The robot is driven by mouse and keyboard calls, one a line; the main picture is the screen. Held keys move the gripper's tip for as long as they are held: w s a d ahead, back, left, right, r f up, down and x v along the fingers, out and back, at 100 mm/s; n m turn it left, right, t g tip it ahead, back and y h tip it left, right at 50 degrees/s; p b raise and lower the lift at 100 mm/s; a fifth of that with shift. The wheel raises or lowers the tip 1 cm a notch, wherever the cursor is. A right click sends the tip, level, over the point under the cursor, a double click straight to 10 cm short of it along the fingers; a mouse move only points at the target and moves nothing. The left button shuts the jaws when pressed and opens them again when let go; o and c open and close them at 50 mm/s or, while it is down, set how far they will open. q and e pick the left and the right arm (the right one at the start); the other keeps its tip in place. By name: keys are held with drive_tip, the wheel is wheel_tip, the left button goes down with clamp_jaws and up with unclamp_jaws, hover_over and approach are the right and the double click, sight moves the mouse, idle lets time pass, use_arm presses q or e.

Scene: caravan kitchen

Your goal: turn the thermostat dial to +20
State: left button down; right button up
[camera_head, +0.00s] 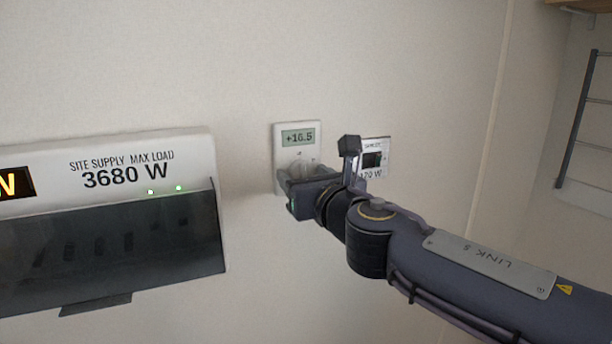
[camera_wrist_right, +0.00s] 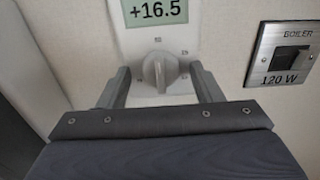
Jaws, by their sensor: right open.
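The white thermostat (camera_head: 283,133) is on the wall in the middle of the head view, and its display reads +16.5. It also shows in the right wrist view (camera_wrist_right: 186,36). Its round dial (camera_wrist_right: 159,73) sits below the display, with a raised grip bar and small scale marks around it. My right gripper (camera_head: 298,172) is in front of the dial. In the right wrist view its two fingers (camera_wrist_right: 160,84) are open, one on each side of the dial; I cannot tell whether they touch it. In the head view the gripper hides the lower part of the thermostat. My left gripper is not in view.
A boiler switch plate (camera_wrist_right: 289,52) marked 120 W is right of the thermostat, close to my right wrist. A site supply panel (camera_head: 120,150) reading 3680 W MAX LOAD is on the left. Bare wall lies between the panel and the thermostat. A ladder-like rack (camera_head: 577,120) is far right.

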drive_tip(key=shift+c, duration=0.5)
drive_tip(key=c, duration=0.9)
drive_tip(key=shift+m, duration=0.4)
drive_tip(key=shift+f+m+b, duration=0.1)
drive_tip(key=shift+m+b, duration=6.65)
drive_tip(key=shift+m, duration=4.75)
